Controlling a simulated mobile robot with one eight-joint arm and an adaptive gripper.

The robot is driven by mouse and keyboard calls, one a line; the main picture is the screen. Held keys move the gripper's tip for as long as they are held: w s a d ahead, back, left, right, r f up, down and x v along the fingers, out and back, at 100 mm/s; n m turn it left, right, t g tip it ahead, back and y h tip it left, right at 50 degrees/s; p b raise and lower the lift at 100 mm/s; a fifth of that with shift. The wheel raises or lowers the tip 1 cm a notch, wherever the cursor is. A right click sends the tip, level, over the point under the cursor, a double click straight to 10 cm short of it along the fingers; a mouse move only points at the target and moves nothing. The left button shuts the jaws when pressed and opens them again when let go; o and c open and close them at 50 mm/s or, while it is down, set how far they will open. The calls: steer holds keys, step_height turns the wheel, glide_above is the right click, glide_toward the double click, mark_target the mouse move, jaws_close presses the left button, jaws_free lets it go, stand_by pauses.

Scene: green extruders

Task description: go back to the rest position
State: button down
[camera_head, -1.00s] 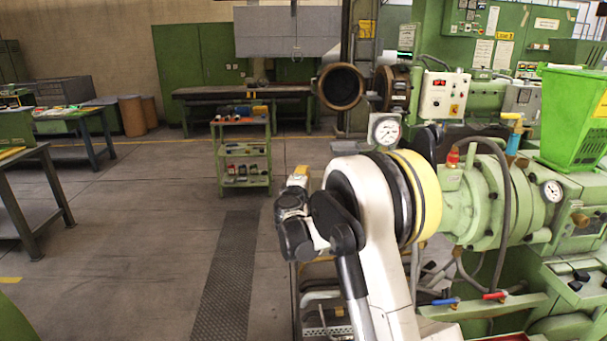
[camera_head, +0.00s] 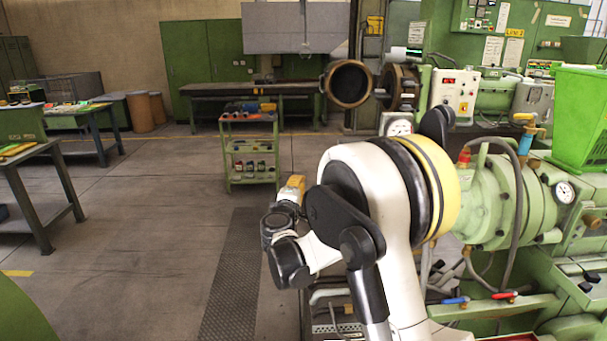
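My arm fills the lower middle of the head view, folded, with white links, black joints and a yellow band at the large joint. Its far end is a dark wrist with a small yellow part on top, left of the large joint. My gripper (camera_head: 291,190) seems to be at that end, but its fingers cannot be made out, so neither its opening nor anything held can be told. The end of the arm appears in front of open floor, left of the green extruder (camera_head: 490,205).
A green shelf cart (camera_head: 250,151) stands beyond the arm. A workbench (camera_head: 215,92) is at the back, and tables (camera_head: 45,172) stand at the left. The extruder, with its gauge (camera_head: 564,192) and hoses, is close on the right. The floor (camera_head: 130,230) at left centre is clear.

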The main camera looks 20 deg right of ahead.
steer(key=s+m+g+y+b, duration=0.25)
steer(key=s+m+g, duration=0.35)
steer(key=s, duration=1.3)
steer(key=s+a+f+m+g+y+b, duration=0.1)
steer(key=s+a+f, duration=0.4)
steer(key=s, duration=0.6)
steer(key=s+a+f+m+g+y+b, duration=0.1)
steer(key=s+a+f+m+y, duration=0.3)
steer(key=s, duration=0.7)
steer(key=shift+s+a+f+y, duration=0.3)
steer(key=shift+a+f+y, duration=0.1)
steer(key=shift+a+y, duration=0.6)
